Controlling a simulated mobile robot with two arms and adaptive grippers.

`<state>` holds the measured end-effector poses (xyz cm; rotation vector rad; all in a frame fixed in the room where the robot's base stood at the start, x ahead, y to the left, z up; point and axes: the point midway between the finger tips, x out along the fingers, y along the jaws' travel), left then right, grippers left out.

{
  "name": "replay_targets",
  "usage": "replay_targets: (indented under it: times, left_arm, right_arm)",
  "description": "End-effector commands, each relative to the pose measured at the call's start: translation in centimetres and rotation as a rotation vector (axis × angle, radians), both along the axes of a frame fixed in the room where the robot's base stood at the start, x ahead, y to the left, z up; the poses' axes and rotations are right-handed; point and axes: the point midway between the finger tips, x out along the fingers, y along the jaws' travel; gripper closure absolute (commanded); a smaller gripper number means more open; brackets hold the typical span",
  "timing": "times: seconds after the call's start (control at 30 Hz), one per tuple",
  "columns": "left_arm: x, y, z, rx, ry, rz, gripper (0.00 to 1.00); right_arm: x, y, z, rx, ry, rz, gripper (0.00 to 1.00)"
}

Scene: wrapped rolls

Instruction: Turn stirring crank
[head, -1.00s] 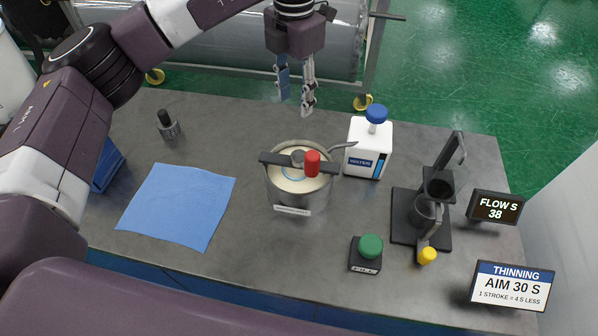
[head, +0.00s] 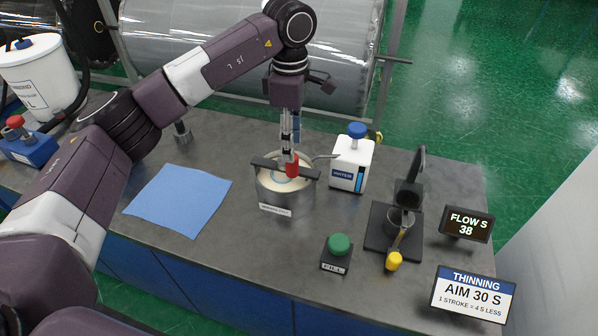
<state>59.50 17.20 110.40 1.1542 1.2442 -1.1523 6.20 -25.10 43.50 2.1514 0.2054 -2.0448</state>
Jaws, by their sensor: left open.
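The stirring crank has a red knob (head: 292,169) on a dark bar (head: 266,163) across the top of a metal pot (head: 285,202). The pot holds a cream-coloured liquid and stands on the grey table. My left gripper (head: 289,158) points down over the pot, with its fingertips at the knob. It is open; the fingers overlap the knob in this view, and I cannot tell whether they touch it. My right gripper is not in view.
A white water bottle (head: 350,164) with a blue cap stands right of the pot. A blue cloth (head: 180,200) lies left. A green button (head: 339,245), a dark cup stand (head: 380,228) and two signs, flow (head: 467,224) and thinning (head: 472,294), are at right.

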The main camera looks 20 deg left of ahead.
Motion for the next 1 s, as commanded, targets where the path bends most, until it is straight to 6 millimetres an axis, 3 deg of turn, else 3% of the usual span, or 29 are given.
replay_targets:
  times: [0.1, 0.27, 0.5, 0.67, 0.8, 1.0]
  left_arm:
    - [-0.2, 0.0, -1.5, 0.001, 0.005, 0.000, 0.60]
    - [-0.2, 0.0, -4.2, 0.001, 0.005, 0.001, 0.60]
    - [-0.1, 0.0, -6.8, 0.001, 0.001, 0.001, 0.60]
    - [-0.1, 0.0, -7.2, 0.000, -0.001, 0.001, 0.60]
    - [-0.1, -0.1, -7.2, 0.000, -0.001, 0.001, 0.60]
    - [-0.1, -0.1, -7.1, 0.000, -0.001, 0.001, 0.81]
  right_arm:
    - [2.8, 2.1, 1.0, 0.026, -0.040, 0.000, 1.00]
    - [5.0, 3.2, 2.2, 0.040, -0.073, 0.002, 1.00]
    - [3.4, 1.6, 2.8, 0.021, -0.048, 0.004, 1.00]
    - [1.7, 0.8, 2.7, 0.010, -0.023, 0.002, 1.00]
    - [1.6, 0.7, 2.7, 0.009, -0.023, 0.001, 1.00]
    - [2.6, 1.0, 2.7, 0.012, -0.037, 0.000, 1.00]
